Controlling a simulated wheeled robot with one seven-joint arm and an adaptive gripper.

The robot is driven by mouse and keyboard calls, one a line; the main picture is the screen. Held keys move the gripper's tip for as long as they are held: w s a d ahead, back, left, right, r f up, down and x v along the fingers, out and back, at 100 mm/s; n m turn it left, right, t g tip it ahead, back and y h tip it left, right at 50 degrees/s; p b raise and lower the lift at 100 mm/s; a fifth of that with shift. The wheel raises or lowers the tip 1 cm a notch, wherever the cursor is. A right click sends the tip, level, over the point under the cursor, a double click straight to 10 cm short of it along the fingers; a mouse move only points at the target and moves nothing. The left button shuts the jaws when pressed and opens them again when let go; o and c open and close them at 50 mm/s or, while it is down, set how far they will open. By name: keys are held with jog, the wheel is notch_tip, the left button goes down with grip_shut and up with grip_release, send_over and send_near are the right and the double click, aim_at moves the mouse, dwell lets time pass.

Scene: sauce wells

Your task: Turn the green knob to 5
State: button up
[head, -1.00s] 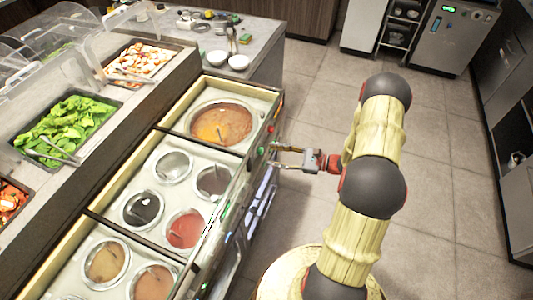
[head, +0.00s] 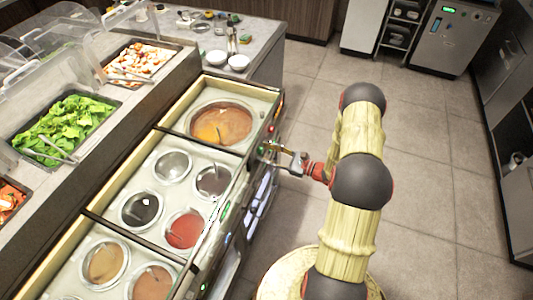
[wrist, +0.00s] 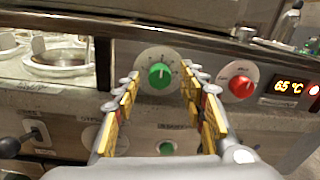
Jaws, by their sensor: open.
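The green knob (wrist: 159,75) sits on a round white dial on the front panel of the sauce-well counter. Its pale pointer mark faces roughly up in the wrist view. The dial's numbers are too small to read. My gripper (head: 268,148) is at the counter front in the head view, where it largely covers the knob. In the wrist view my open gripper (wrist: 161,78) has one yellow-padded finger to each side of the knob, with gaps visible on both sides. Whether the fingertips reach the knob's depth is unclear.
A red knob (wrist: 241,86) is right of the green one, beside a lit display (wrist: 288,87) reading 65 °C. A small green button (wrist: 166,148) is below. Sauce wells (head: 184,229) fill the counter top. The floor (head: 430,170) to the right is clear.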

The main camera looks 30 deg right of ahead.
jog(key=shift+c, duration=1.3)
jog(key=c, duration=0.8)
grip_shut()
